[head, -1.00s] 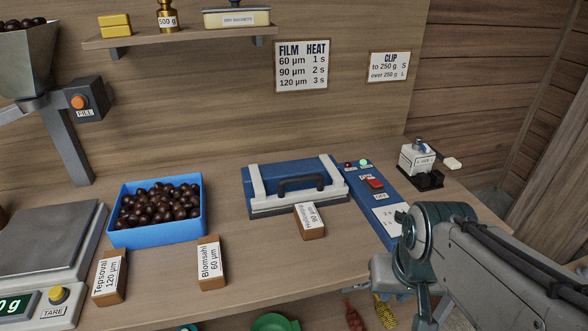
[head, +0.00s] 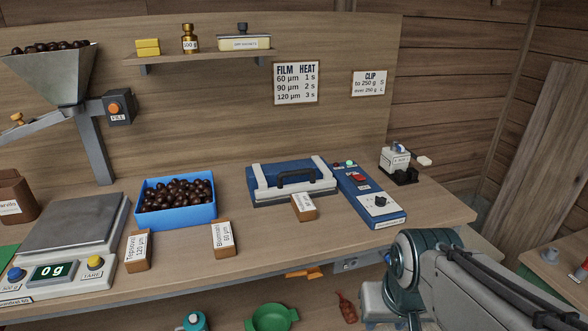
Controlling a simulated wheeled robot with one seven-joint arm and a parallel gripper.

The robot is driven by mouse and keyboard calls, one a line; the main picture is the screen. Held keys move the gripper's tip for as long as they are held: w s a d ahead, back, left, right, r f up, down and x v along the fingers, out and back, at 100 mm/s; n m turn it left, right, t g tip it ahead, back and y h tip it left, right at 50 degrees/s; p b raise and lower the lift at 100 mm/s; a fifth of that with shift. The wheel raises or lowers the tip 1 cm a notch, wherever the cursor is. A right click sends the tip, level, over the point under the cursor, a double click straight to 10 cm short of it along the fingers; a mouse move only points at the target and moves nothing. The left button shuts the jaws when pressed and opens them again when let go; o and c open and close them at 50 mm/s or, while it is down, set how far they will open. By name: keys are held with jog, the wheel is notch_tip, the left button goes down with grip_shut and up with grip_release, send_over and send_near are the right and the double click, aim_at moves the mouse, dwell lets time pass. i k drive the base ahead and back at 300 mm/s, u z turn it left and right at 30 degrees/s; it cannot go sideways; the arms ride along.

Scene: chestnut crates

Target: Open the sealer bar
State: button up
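The sealer is a blue unit on the bench at the middle right. Its sealer bar (head: 321,170) is a white frame with a dark handle (head: 296,177) and lies down flat over the blue body. The sealer's control panel (head: 368,195) is to its right, with a lit green light, a red switch and a dark knob. My arm comes in from the lower right, in front of the bench. My gripper itself is not visible; only arm links show, apart from the sealer.
A small block labelled 90 µm (head: 304,207) stands right in front of the sealer bar. A blue tray of chestnuts (head: 177,219) and more labelled blocks (head: 224,239) are to the left, beside a scale (head: 75,240) reading 0 g. A clip device (head: 398,165) stands at the right.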

aim_at(263, 192)
jog(key=u, duration=0.55)
jog(key=i, duration=1.2)
jog(key=u, duration=0.05)
